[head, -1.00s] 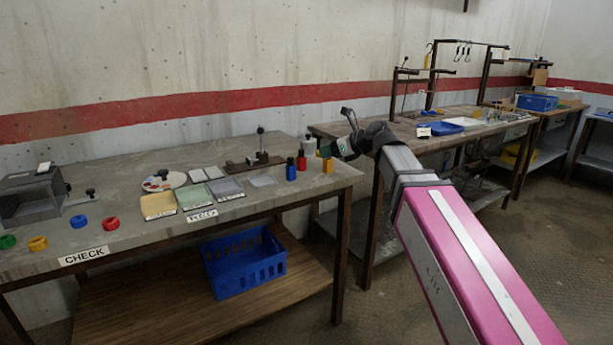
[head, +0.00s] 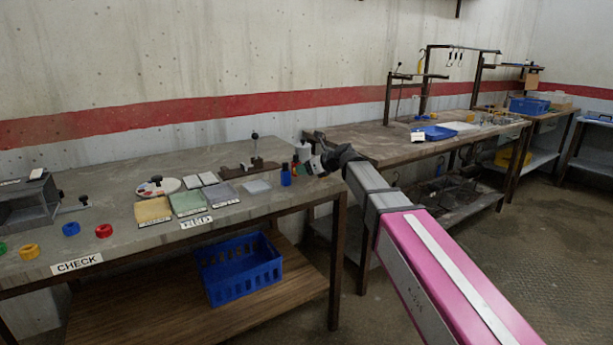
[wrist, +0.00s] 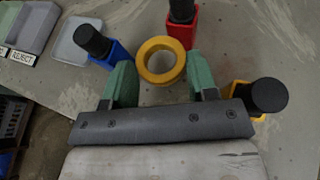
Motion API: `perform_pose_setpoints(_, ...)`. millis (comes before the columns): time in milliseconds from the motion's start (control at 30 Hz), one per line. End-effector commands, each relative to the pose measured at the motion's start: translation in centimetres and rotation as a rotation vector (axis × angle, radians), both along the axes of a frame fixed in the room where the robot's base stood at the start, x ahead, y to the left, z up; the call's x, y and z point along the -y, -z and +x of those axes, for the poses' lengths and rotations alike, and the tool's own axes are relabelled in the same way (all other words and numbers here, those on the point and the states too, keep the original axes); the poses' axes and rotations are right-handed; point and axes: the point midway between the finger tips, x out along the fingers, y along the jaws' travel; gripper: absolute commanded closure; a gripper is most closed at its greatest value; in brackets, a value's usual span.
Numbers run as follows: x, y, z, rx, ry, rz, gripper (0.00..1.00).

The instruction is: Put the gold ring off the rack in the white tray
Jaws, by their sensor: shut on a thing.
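My gripper (wrist: 158,72) has green fingers, shut on the gold ring (wrist: 161,79), which sits between the fingertips in the wrist view. In the head view my gripper (head: 301,160) is at the right end of the near bench, by the bottles; the ring cannot be made out there. A white tray (head: 461,126) lies on the far bench beside a blue tray. A small pale tray (head: 257,187) lies on the near bench and also shows in the wrist view (wrist: 75,42). The hook rack (head: 462,48) stands over the far bench.
Black-capped blue (wrist: 120,50), red (wrist: 182,28) and yellow (wrist: 240,95) bottles stand close around my gripper. Coloured pads and a label reading REJECT (wrist: 21,58) lie to the left. A blue crate (head: 239,268) is on the lower shelf. A floor gap separates the benches.

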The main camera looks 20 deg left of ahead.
Motion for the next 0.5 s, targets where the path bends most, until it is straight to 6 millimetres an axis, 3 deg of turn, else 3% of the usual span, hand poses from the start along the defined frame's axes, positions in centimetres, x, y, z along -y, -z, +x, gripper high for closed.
perform_pose_setpoints(200,0.0,2.7,0.0,-0.001,0.002,0.0,0.71)
perform_pose_setpoints(500,0.0,2.9,0.0,0.0,0.001,0.0,0.71)
